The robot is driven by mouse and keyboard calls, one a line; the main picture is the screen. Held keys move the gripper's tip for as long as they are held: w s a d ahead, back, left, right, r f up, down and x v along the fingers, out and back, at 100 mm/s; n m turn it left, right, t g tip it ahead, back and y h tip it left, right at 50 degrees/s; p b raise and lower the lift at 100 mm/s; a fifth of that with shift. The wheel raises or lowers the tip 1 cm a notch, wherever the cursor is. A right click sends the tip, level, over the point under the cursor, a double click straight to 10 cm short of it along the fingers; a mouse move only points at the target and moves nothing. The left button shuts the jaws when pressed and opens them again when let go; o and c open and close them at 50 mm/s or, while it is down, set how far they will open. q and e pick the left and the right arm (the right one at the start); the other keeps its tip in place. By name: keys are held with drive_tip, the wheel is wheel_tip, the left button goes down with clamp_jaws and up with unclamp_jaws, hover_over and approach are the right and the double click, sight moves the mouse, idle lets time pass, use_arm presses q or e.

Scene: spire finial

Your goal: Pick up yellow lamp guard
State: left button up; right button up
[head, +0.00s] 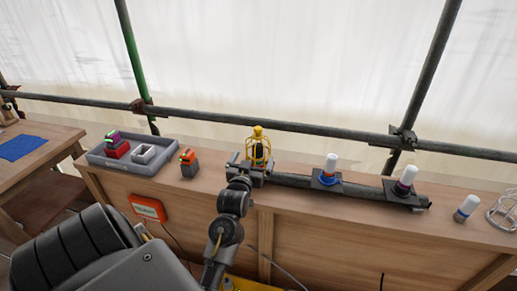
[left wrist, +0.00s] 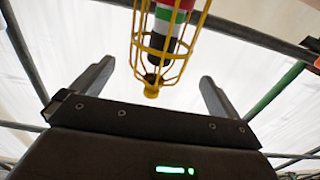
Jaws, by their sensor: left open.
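The yellow lamp guard (head: 258,133), a wire cage with a ring on top, stands upright over a dark lamp on the bench. In the left wrist view the lamp guard (left wrist: 152,90) surrounds a lamp (left wrist: 160,43) with black, white, red and green bands. My left gripper (head: 250,170) is in front of the guard, low beside it. Its fingers are open, and the guard's ringed end shows between and beyond them in the left wrist view. I cannot tell whether they touch it. The gripper hides the guard's lower part in the head view. My right gripper is out of view.
A grey tray (head: 109,157) with small blocks is at the left, with an orange-topped block (head: 188,163) beside it. White-capped lamps (head: 328,170) stand on a dark rail to the right. A wire cage (head: 504,212) lies far right. Scaffold pipes (head: 300,128) run behind.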

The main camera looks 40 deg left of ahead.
sight(257, 147)
use_arm(q)
drive_tip(key=shift+x, duration=1)
drive_tip(key=shift+w+a+r+p, duration=0.2)
drive_tip(key=shift+w+p, duration=0.15)
drive_tip(key=shift+p, duration=0.05)
drive_tip(key=p+x, duration=0.1)
drive_tip(key=x, duration=0.2)
drive_tip(key=shift+w+a, duration=0.15)
drive_tip(key=shift+w, duration=0.15)
drive_tip(key=shift+w+a, duration=0.15)
drive_tip(key=shift+w, duration=0.15)
drive_tip(key=c, duration=0.7)
drive_tip(key=shift+c, duration=0.8)
